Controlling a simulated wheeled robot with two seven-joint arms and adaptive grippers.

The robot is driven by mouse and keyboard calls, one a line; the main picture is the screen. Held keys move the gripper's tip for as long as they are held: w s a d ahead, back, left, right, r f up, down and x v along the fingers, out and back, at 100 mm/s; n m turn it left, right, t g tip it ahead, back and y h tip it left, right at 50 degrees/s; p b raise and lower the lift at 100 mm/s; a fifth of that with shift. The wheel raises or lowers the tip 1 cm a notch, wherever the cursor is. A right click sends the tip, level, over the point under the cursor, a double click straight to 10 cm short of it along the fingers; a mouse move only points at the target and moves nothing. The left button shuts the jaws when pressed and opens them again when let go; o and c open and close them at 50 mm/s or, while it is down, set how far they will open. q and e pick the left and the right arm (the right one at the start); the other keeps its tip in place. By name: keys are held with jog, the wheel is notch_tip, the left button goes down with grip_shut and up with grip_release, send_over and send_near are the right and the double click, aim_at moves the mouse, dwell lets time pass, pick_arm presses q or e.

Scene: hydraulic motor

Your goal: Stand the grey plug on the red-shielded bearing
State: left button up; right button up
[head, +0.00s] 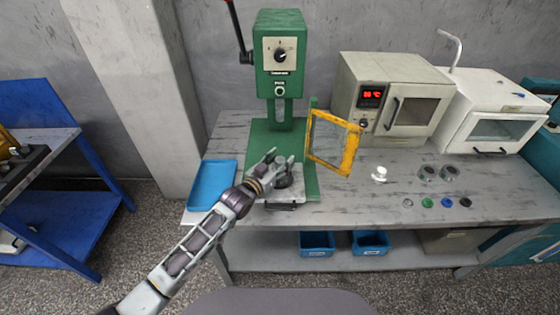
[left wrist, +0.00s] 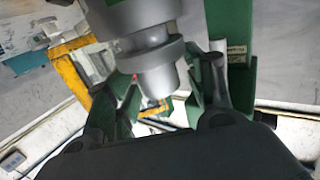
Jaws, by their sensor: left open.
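My left gripper (head: 281,158) is at the green press (head: 279,95), over its base and left of the yellow-framed guard. Its fingers are spread, on either side of a grey stepped cylinder (left wrist: 155,70) in the left wrist view, which looks like the grey plug. A dark grey round part (head: 284,181) shows just below the fingers in the head view. A small red spot (left wrist: 134,77) shows beside the cylinder. The red-shielded bearing is not clearly visible, and I cannot tell whether the cylinder rests on it. My right gripper is out of view.
The yellow-framed guard (head: 333,142) stands open right of the press. A blue tray (head: 212,184) lies left. A white part (head: 379,174), two round metal parts (head: 428,173) (head: 448,172) and several small rings (head: 447,203) lie right. An oven (head: 395,95) stands behind.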

aim_at(277, 163)
pick_arm(q)
jog(key=shift+r, duration=0.2)
jog(key=shift+v, duration=6)
